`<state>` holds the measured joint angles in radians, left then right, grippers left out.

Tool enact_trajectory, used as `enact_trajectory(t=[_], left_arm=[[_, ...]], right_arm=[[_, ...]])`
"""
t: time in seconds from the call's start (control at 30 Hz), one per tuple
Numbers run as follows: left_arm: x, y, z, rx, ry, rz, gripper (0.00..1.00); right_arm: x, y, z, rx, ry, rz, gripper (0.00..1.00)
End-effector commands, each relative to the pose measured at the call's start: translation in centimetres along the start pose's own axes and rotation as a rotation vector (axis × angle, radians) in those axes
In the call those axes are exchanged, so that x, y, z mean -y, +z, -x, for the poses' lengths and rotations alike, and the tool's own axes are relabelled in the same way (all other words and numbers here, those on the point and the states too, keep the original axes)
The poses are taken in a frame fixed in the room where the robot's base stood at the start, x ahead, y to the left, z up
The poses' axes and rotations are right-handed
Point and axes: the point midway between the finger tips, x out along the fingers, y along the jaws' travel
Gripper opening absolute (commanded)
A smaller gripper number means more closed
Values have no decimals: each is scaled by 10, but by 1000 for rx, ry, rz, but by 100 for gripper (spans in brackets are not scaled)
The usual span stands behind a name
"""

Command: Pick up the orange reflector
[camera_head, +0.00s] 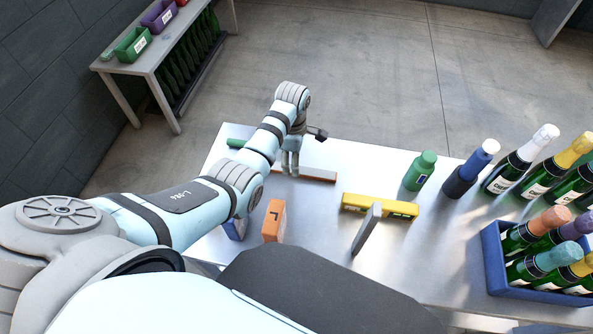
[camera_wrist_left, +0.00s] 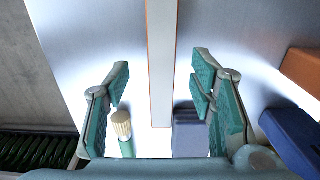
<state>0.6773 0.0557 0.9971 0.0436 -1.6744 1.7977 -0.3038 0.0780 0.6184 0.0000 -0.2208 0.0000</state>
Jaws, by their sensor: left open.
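The orange reflector looks to be the long thin bar (camera_head: 318,174) lying on the metal table, with a pale face and orange edges. In the left wrist view the bar (camera_wrist_left: 162,60) runs from the top edge down between my fingers. My left gripper (camera_head: 290,172) is at the bar's left part in the head view. Its green-padded fingers (camera_wrist_left: 160,82) are open, one on each side of the bar, with gaps on both sides. Whether the fingertips reach down to the bar's level is unclear. My right gripper is not in view.
An orange box (camera_head: 274,220) and a blue block (camera_head: 235,229) stand near my left forearm. A yellow level (camera_head: 380,206), a grey upright slab (camera_head: 366,229) and a green bottle (camera_head: 420,171) are to the right. A blue crate (camera_head: 492,262) holds foil-topped bottles.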

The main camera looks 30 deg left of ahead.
Motion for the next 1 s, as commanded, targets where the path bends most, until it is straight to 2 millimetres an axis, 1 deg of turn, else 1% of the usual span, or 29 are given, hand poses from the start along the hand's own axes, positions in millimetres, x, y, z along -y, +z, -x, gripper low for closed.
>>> enact_trajectory(t=[0.03,0.13,0.2,0.37,0.4,0.47,0.6,0.7,1.0], left_arm=[[1,0,-13,-1,-4,-1,50],[1,0,-31,-1,-3,-2,50],[1,0,-35,0,-1,-3,50],[1,1,-34,0,-1,-3,50],[1,1,-34,0,-1,-3,47],[0,1,-34,0,-1,-4,37],[0,1,-33,0,-1,-4,15],[0,1,-33,0,-1,-4,0],[0,1,-31,0,-1,-4,0]], right_arm=[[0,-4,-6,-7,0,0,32],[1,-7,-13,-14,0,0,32],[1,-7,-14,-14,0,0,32],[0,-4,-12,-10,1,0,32],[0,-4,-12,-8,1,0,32],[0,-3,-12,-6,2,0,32],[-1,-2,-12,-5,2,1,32],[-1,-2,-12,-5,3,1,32],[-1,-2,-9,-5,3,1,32]])
